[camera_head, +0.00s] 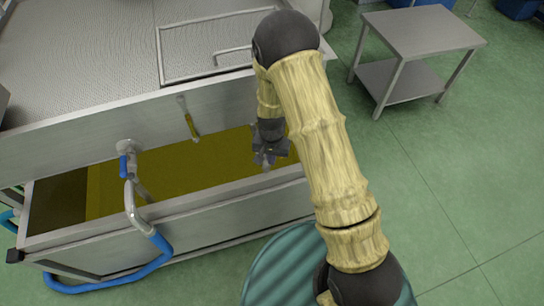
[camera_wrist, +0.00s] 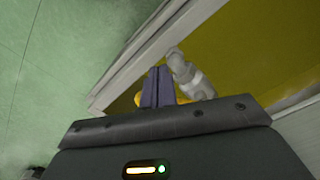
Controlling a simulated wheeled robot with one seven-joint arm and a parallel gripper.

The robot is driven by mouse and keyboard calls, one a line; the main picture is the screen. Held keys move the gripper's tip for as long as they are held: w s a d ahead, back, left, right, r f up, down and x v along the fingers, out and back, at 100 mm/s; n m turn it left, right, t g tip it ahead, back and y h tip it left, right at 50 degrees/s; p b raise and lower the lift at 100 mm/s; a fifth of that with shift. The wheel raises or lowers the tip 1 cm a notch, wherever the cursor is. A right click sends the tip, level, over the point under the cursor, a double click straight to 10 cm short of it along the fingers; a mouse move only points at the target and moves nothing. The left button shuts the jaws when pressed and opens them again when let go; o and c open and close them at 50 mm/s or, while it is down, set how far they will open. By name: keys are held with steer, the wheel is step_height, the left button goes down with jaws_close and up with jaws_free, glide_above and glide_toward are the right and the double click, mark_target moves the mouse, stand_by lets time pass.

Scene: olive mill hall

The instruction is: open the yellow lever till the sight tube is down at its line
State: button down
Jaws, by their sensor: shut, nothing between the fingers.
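My gripper (camera_head: 268,158) is at the front wall of the metal tank, over the trough of olive-yellow liquid. In the wrist view its dark fingers (camera_wrist: 158,85) are together with nothing between them. A grey valve-like fitting (camera_wrist: 190,75) stands right beside the fingertips. Small yellow patches, seemingly the yellow lever (camera_wrist: 184,96), show beside and behind the fingers; most of it is hidden, and I cannot tell contact or its angle. A slim sight tube (camera_head: 189,119) is on the tank front, with yellow in its lower part. Its line is too small to make out.
A blue-handled valve (camera_head: 124,166) with a bent pipe and blue hose (camera_head: 110,285) is at the left. The open trough (camera_head: 170,208) runs below the tank. A steel table (camera_head: 425,30) stands at the upper right. Green floor (camera_head: 470,170) is clear at the right.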

steer(key=shift+w+d, duration=0.1)
steer(key=shift+w+d, duration=0.3)
steer(key=shift+w, duration=0.05)
stand_by(6.5)
steer(key=shift+w+d, duration=1.4)
steer(key=shift+w, duration=0.3)
